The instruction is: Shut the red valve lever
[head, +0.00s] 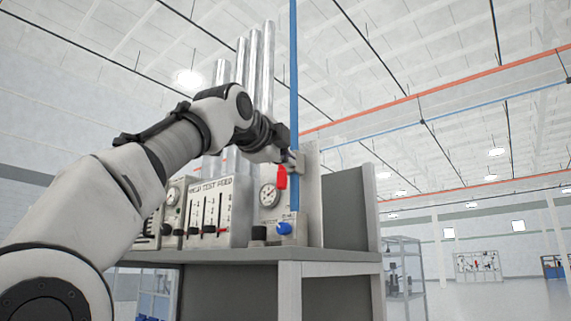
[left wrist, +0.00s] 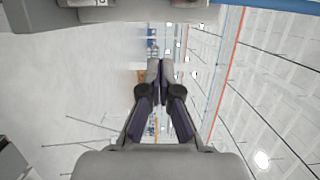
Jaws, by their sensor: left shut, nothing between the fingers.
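The red valve lever (head: 281,178) hangs downward beside a vertical blue pipe (head: 294,90) in the head view. A small grey valve body (head: 298,161) is just above and to its right. My left gripper (head: 290,157) is at the top of the lever, close to the valve body; I cannot tell whether it touches either. In the left wrist view its fingers (left wrist: 160,68) are together with nothing between them. The lever does not show in that view; the blue pipe shows at its top right (left wrist: 272,5). My right gripper is out of view.
Below stands a grey bench (head: 335,262) with a panel of sliders (head: 217,208), a round gauge (head: 269,195) and a blue knob (head: 284,228). Silver vertical pipes (head: 267,70) rise behind my arm. The hall to the right is open, with a shelf rack (head: 404,265).

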